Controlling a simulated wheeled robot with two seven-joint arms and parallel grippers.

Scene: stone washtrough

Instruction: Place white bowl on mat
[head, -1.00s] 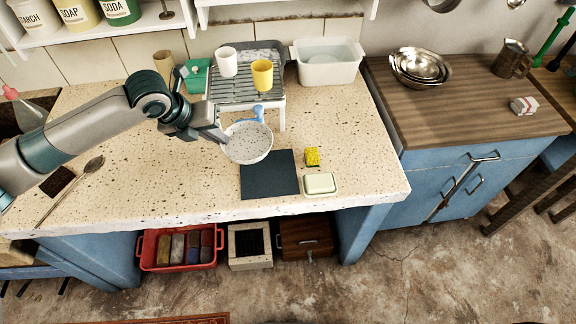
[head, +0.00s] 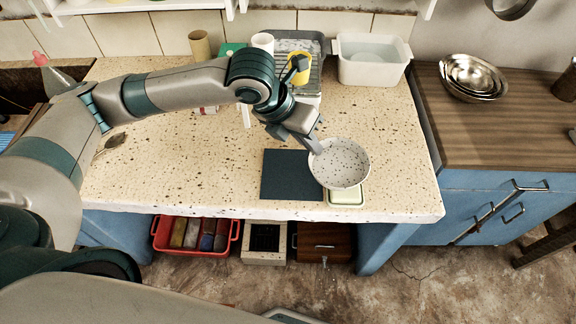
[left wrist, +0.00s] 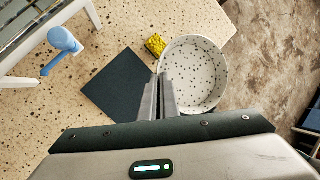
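The white bowl (head: 345,167), dotted with dark speckles, hangs at the right edge of the mat and partly over the soap dish in the head view. My left gripper (head: 316,147) is shut on the bowl's left rim. In the left wrist view the fingers (left wrist: 158,98) pinch the rim of the empty bowl (left wrist: 200,72). The dark square mat (head: 287,178) lies flat and bare on the counter, left of the bowl; it also shows in the left wrist view (left wrist: 115,84). The exact height of the bowl is hard to tell. My right gripper is out of view.
A pale green soap dish (head: 346,197) sits partly hidden under the bowl. A yellow sponge (left wrist: 155,45) lies beside the mat. A dish rack with a yellow cup (head: 299,66) and a white basin (head: 372,62) stand behind.

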